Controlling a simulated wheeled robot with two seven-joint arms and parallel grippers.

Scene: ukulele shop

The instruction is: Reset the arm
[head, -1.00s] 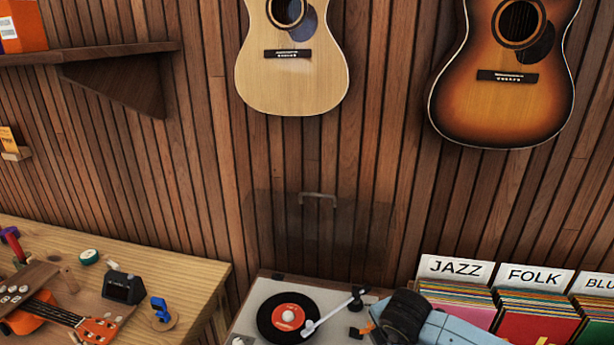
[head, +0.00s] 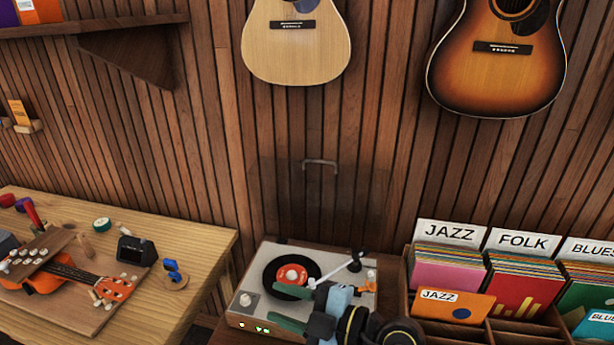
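My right gripper (head: 272,306) comes in from the bottom right of the head view, over the front part of the turntable (head: 249,283). Its two green fingers point left and stand apart, with only the pale turntable top seen between them, so it is open and empty. The upper finger overlaps the lower edge of the black record (head: 275,275) in the picture; I cannot tell how high it is above it. The dark wrist and part of my arm hide the turntable's front right. My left gripper is not in view.
A record crate (head: 489,331) with JAZZ, FOLK and BLUES dividers stands right of the turntable. The turntable's clear lid (head: 318,215) stands raised behind. At left, a wooden bench (head: 195,240) holds an orange ukulele (head: 72,276) and small tools. Two guitars hang above.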

